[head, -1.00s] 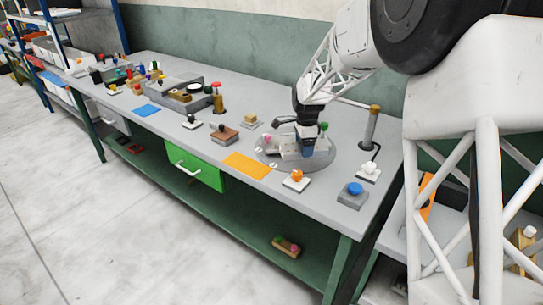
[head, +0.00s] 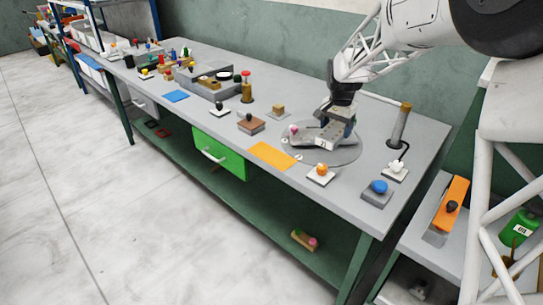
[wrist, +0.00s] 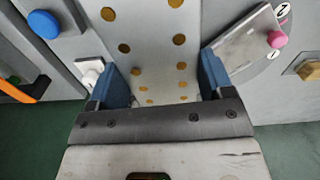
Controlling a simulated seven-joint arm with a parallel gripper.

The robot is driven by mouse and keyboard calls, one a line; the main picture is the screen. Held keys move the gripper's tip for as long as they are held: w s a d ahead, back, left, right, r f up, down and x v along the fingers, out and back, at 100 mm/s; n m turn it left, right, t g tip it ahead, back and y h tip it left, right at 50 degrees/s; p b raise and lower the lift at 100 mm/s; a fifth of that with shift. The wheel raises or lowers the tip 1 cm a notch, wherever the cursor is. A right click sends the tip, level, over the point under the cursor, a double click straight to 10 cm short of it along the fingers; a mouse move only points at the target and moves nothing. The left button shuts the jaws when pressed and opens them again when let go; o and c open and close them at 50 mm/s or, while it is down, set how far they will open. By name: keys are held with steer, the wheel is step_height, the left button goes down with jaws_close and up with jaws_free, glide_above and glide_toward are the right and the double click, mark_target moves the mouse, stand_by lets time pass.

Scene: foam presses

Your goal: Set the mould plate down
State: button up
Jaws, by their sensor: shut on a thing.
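My gripper (head: 337,130) is over the round grey disc (head: 352,156) towards the right of the bench. In the wrist view its two blue fingers (wrist: 165,80) are shut on the mould plate (wrist: 152,38), a pale plate with rows of brass-coloured dots. The plate runs away from between the fingers. In the head view a pale part of it (head: 326,136) shows below the fingers. I cannot tell whether it touches the disc. A grey block with a pink knob (wrist: 276,39) sits on the disc beside it, near printed number marks.
Around the disc are an orange-knob button (head: 321,170), a blue-knob button (head: 378,188), a white-knob switch (head: 397,169) and an upright post (head: 401,124). An orange mat (head: 271,155) lies bare to the left. The open green drawer (head: 218,154) is below the bench edge.

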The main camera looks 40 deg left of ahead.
mark_target(328, 132)
steer(key=shift+s+d+r+n, duration=0.15)
steer(key=shift+s+r+n, duration=0.15)
steer(key=shift+r+n, duration=0.55)
steer(key=shift+s+r+n, duration=0.15)
steer(key=shift+s+n, duration=0.35)
steer(key=shift+n, duration=0.15)
steer(key=shift+s+a, duration=0.25)
steer(key=shift+s, duration=0.25)
steer(key=shift+s+a+f+m, duration=0.3)
steer(key=shift+s+m, duration=0.2)
steer(key=shift+m, duration=0.1)
steer(key=s+m, duration=0.1)
steer(key=s+a+f+m, duration=0.2)
steer(key=m, duration=0.1)
steer(key=s+a+f+m, duration=0.5)
steer(key=s+f+m, duration=0.3)
steer(key=m, duration=0.8)
steer(key=s, duration=0.3)
steer(key=shift+f+m, duration=0.15)
steer(key=shift+m, duration=0.25)
steer(key=shift+a, duration=0.1)
